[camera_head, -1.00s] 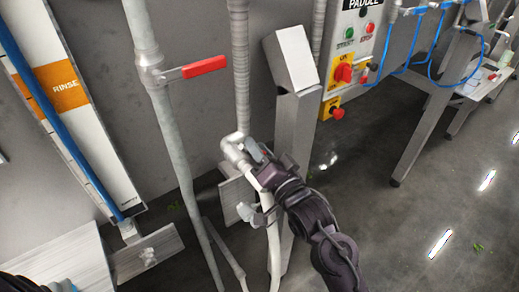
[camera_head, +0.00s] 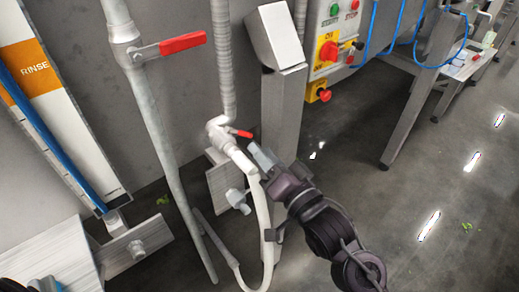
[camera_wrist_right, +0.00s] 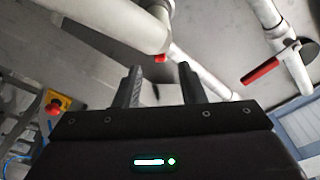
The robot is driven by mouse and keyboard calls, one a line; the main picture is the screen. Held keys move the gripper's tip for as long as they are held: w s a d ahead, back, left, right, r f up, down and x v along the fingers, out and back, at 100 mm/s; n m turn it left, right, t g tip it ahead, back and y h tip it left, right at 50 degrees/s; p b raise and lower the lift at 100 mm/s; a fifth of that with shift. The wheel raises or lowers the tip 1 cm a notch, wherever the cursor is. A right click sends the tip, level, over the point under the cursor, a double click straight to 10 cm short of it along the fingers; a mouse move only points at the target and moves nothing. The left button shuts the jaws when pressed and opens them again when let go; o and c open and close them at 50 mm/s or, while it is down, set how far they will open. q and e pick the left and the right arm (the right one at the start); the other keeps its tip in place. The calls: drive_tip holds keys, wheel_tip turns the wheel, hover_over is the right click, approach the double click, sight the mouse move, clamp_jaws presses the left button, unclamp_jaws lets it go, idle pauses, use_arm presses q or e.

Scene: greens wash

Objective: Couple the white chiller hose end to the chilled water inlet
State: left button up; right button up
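The white hose (camera_head: 264,215) hangs in a loop. Its upper end (camera_head: 241,158) meets the white elbow fitting (camera_head: 216,130) at the foot of a grey vertical pipe, in line with it; I cannot tell whether it is locked. A small red lever (camera_head: 240,133) sits on the fitting. My right gripper (camera_head: 262,157) is just right of the hose end, apart from it. In the right wrist view its fingers (camera_wrist_right: 159,85) are spread with nothing between them, below the white fitting (camera_wrist_right: 125,25). Part of my left gripper (camera_head: 46,285) shows at the lower left corner; its fingers are unclear.
A grey post (camera_head: 285,115) stands close behind my right gripper. A red-handled valve (camera_head: 180,43) is on the left pipe. A yellow-and-red switch (camera_head: 327,50) is upper right. Open floor lies right.

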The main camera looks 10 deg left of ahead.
sight(240, 133)
drive_tip(key=w+a, duration=0.1)
drive_tip(key=w+a+g, duration=0.1)
drive_tip(key=w+a+n+g, duration=0.1)
drive_tip(key=shift+w+a+r, duration=0.25)
drive_tip(key=shift+w+a, duration=0.05)
drive_tip(key=shift+a, duration=0.1)
idle(0.6)
drive_tip(key=shift+f, duration=0.1)
clamp_jaws()
